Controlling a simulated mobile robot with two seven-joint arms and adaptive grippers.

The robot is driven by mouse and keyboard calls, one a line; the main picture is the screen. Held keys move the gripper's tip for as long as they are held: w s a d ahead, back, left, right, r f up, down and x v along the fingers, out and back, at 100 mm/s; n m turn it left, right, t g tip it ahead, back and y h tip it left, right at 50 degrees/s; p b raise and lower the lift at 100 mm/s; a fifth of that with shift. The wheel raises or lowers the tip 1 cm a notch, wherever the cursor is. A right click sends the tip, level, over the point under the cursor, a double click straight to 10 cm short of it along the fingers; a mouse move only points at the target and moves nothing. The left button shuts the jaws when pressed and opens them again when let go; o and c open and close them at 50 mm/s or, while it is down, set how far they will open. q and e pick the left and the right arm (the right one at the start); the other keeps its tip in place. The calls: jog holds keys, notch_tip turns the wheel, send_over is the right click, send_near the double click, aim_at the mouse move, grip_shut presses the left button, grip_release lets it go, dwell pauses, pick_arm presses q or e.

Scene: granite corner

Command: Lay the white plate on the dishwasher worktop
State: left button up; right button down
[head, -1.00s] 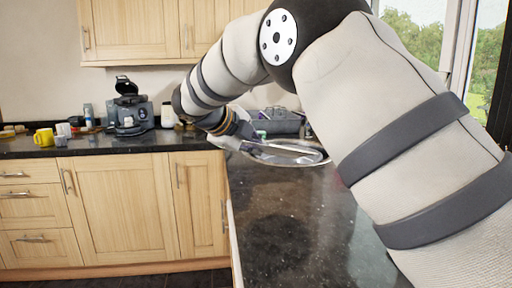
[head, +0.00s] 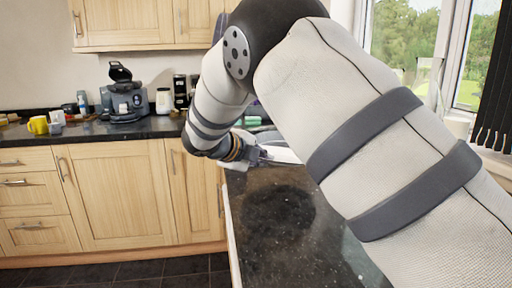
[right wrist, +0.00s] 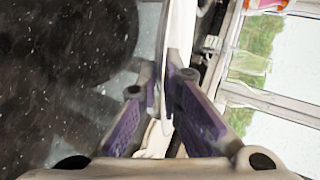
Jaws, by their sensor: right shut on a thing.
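My right gripper (head: 257,154) is shut on the rim of the white plate (head: 284,155) and holds it above the dark granite worktop (head: 255,255). My own right arm hides much of the plate in the head view. In the right wrist view the gripper's purple-padded fingers (right wrist: 165,100) close on the plate (right wrist: 181,30), which shows almost edge-on as a thin white strip. A dark round shadow lies on the worktop below, apart from the plate. My left gripper is not in view.
A coffee machine (head: 125,98), a white jar (head: 164,101) and a yellow mug (head: 38,125) stand on the back counter. Wooden cupboards (head: 115,200) are below it. A window (head: 415,45) is at the right. The worktop in front of the gripper looks clear.

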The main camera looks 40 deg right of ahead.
jog(key=shift+s+d+f, duration=0.15)
jog(key=shift+d+f, duration=0.05)
jog(key=shift+f, duration=1.1)
jog(key=shift+s+d+f, duration=0.1)
jog(key=shift+d+f, duration=0.1)
jog(key=shift+f, duration=1.05)
jog(key=c, duration=1.3)
grip_release()
jog(key=shift+c, duration=0.2)
jog(key=shift+v, duration=3.55)
jog(key=shift+f, duration=0.1)
jog(key=shift+f, duration=0.1)
